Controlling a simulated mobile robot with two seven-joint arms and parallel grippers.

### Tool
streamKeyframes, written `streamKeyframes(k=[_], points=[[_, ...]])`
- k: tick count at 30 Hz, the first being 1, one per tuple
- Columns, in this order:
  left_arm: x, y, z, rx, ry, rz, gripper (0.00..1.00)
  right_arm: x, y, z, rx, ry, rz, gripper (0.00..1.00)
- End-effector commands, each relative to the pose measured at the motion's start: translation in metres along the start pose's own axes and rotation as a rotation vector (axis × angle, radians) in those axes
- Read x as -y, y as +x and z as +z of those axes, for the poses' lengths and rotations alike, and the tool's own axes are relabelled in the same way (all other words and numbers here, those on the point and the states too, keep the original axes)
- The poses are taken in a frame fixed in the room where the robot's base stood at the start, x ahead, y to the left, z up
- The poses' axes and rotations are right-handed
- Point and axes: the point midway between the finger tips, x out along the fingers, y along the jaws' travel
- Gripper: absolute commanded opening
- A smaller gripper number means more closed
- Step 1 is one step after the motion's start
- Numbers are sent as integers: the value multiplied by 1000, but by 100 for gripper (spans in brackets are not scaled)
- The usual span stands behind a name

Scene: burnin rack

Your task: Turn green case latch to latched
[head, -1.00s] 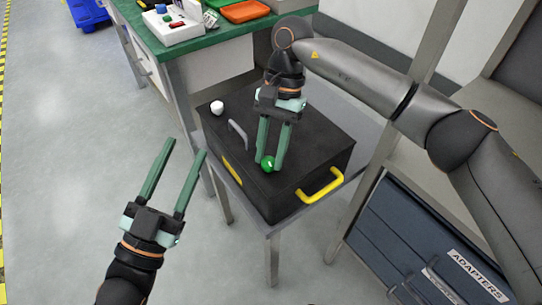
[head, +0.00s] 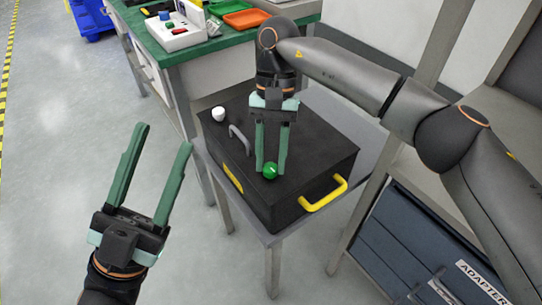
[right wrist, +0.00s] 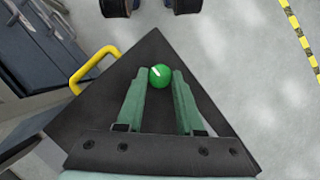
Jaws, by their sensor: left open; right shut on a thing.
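The green case latch (head: 270,171) is a round green knob with a white mark, on top of the black case (head: 318,150) near its front edge. My right gripper (head: 271,168) comes down from above and is shut on the green latch, one finger on each side. In the right wrist view the green latch (right wrist: 159,76) sits between the fingertips, its white mark pointing to the upper left. My left gripper (head: 168,140) is open and empty, apart from the case, to its left.
The case has a white knob (head: 218,114), a grey handle (head: 239,138) and yellow handles (head: 324,194). It stands on a grey table (head: 271,240). A green-topped bench (head: 207,48) with trays is behind, and a dark blue drawer cabinet (head: 405,240) marked ADAPTERS stands at right.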

Motion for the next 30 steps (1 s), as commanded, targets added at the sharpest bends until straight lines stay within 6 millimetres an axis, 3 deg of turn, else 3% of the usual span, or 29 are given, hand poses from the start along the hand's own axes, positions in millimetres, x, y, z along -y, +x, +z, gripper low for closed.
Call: streamKeyframes(k=[3,4,11,23,30], points=[[0,0,0,0,0,0,50,0,0,0,-1,-1,1,0],[0,0,0,0,0,0,50,0,0,0,-1,-1,0,38],[0,0,0,0,-1,0,50,0,0,0,0,0,0,64],[1,2,3,19,-6,-2,50,0,-10,0,-2,0,-1,66],[-3,-11,58,247,-66,-16,50,1,-51,1,-2,1,-1,66]])
